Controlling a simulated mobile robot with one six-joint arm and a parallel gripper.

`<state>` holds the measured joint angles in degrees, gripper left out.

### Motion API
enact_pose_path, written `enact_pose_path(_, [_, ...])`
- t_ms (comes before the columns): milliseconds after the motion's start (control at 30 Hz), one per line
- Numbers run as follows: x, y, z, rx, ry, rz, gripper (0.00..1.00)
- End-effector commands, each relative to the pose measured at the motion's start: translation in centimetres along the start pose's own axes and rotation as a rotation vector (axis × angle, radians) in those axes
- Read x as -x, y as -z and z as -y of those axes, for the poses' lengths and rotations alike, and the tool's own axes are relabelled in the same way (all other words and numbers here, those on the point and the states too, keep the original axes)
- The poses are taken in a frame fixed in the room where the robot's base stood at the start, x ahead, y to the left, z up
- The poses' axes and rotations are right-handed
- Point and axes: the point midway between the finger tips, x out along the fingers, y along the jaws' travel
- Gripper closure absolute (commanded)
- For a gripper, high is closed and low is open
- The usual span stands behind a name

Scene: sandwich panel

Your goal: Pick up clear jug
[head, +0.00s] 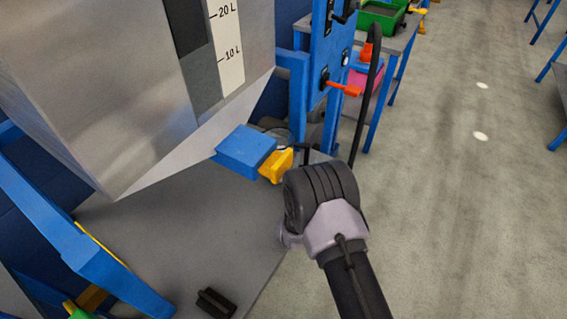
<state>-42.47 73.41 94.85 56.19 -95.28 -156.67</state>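A grey, see-through rounded shape (281,134) shows behind the blue block under the tank; it may be the clear jug. Most of it is hidden, so I cannot be sure. My arm reaches in from the bottom right, and its dark wrist covers much of my gripper. Thin dark parts of my gripper (303,150) show just beyond the wrist, right of the yellow piece and close to the rounded shape. I cannot see whether the fingers are apart or hold anything.
A large metal tank (120,80) with a litre scale overhangs the grey bench (190,225). A blue block (245,151) and yellow piece (276,166) sit below it. A blue post (325,65) with a red lever (344,89) stands behind.

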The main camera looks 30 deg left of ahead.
Motion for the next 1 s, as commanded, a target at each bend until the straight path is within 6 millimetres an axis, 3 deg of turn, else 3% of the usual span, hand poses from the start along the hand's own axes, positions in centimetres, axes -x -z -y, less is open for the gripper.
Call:
enact_pose_path(167, [-0.05, -0.11, -0.02, 0.0, 0.0, 0.0, 0.6])
enact_pose_path(367, [-0.02, -0.1, -0.01, 0.0, 0.0, 0.0, 0.97])
enact_pose_path(400, [-0.02, -0.1, -0.01, 0.0, 0.0, 0.0, 1.0])
enact_pose_path(1000, [0.01, -0.06, 0.0, -0.001, 0.0, -0.001, 1.0])
